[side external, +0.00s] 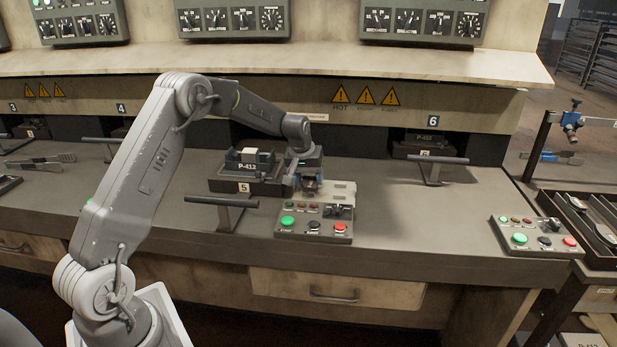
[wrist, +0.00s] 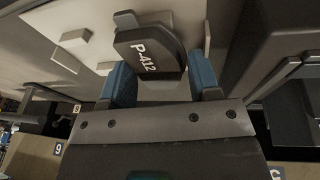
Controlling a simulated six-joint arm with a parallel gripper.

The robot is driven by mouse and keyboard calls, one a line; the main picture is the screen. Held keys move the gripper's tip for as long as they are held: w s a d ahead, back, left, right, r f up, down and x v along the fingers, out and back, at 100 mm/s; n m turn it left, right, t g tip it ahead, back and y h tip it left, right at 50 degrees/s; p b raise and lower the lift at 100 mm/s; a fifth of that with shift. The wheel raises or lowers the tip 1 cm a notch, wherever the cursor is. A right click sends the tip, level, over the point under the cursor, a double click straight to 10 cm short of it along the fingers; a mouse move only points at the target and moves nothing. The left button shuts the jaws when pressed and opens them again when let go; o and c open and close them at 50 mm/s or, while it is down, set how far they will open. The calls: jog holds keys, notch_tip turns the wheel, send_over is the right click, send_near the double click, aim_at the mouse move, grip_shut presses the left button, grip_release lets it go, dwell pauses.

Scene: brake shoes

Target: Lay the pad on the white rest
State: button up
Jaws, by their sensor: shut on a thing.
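My gripper (side external: 309,182) is low over the bench, between press 5 and the control box. In the wrist view its two blue fingers (wrist: 162,80) stand on either side of the dark pad (wrist: 150,52) marked P-412 and are shut on it. The white rest (side external: 342,189) shows just right of my gripper in the side view, behind the control box. In the wrist view the pale rest (wrist: 75,38), with raised blocks, lies beyond and around the pad. I cannot tell whether the pad touches it.
The press 5 block (side external: 245,180), labelled P-412, is close left of my gripper. A control box (side external: 314,222) with coloured buttons sits in front. A handle bar (side external: 222,201) sticks out at left. The bench right of the rest is clear up to the press 6 handle (side external: 430,158).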

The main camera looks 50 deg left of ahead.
jog(key=shift+f, duration=0.3)
jog(key=o, duration=1.2)
jog(key=shift+c, duration=0.2)
jog(key=shift+f, duration=0.15)
jog(key=a+v, duration=0.1)
jog(key=v, duration=1.3)
jog(key=s+d+r+m, duration=0.2)
jog(key=s+d+r, duration=0.3)
jog(key=d, duration=0.3)
jog(key=s+d+m, duration=0.2)
jog(key=s+d, duration=0.3)
jog(key=s, duration=0.3)
jog(key=s+d+m+t, duration=0.1)
jog(key=s+d+m, duration=0.1)
jog(key=s+d, duration=0.3)
jog(key=s+d+m+t, duration=0.1)
jog(key=s+d, duration=0.4)
jog(key=s, duration=0.7)
jog(key=shift+f+m+h, duration=0.3)
jog(key=shift+m+h, duration=0.1)
jog(key=shift+m, duration=0.2)
